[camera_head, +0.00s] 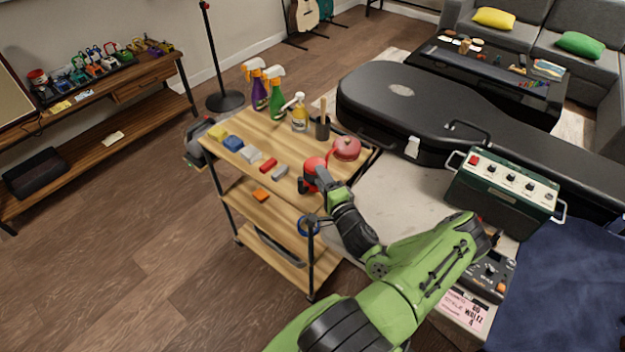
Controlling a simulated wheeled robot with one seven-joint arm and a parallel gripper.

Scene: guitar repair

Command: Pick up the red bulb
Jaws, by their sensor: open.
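A bright red, rounded thing (315,164), which looks like the red bulb, is on the front right part of the wooden cart's top shelf (240,122). My gripper (308,181) is right at it, reaching in from the lower right. My gripper is open, and its dark fingers cover the lower part of the red thing. I cannot tell whether they touch it or stand around it. A duller, pinkish-red round thing with a small knob (347,148) sits just behind and to the right, apart from my gripper.
Spray bottles (276,98), a yellow bottle (299,118) and a dark cup (322,130) stand along the shelf's back. Small coloured blocks (250,154) line its front left. A black guitar case (450,115) and a green amplifier (500,188) are to the right.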

